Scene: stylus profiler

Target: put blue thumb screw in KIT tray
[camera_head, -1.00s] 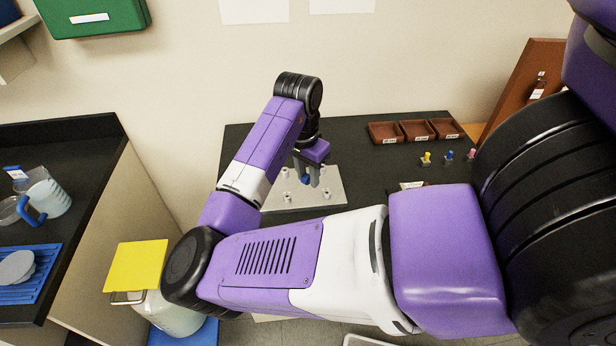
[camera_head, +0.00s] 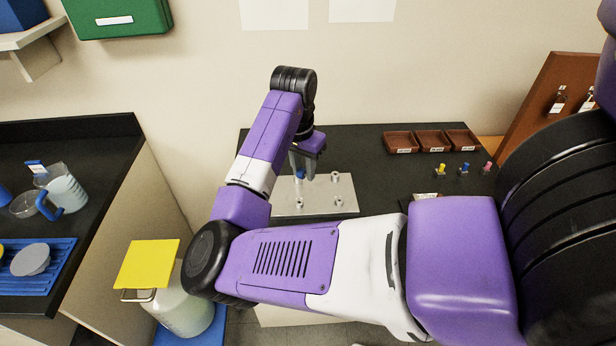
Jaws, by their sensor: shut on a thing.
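My gripper (camera_head: 301,172) is shut on a small blue thumb screw (camera_head: 299,176), seen partly between the fingers. It is over the back left part of a grey metal plate (camera_head: 322,208) with several small posts or screws. I cannot tell the exact height of the screw above the plate. Three brown trays stand side by side at the back right of the dark bench: left (camera_head: 400,143), middle (camera_head: 432,142) and right (camera_head: 463,140). Their labels are too small to read, so I cannot tell which is KIT. They look empty.
Yellow (camera_head: 440,169), blue (camera_head: 463,168) and pink (camera_head: 487,167) small pieces stand in front of the trays. Dark bench (camera_head: 365,160) between plate and trays is clear.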

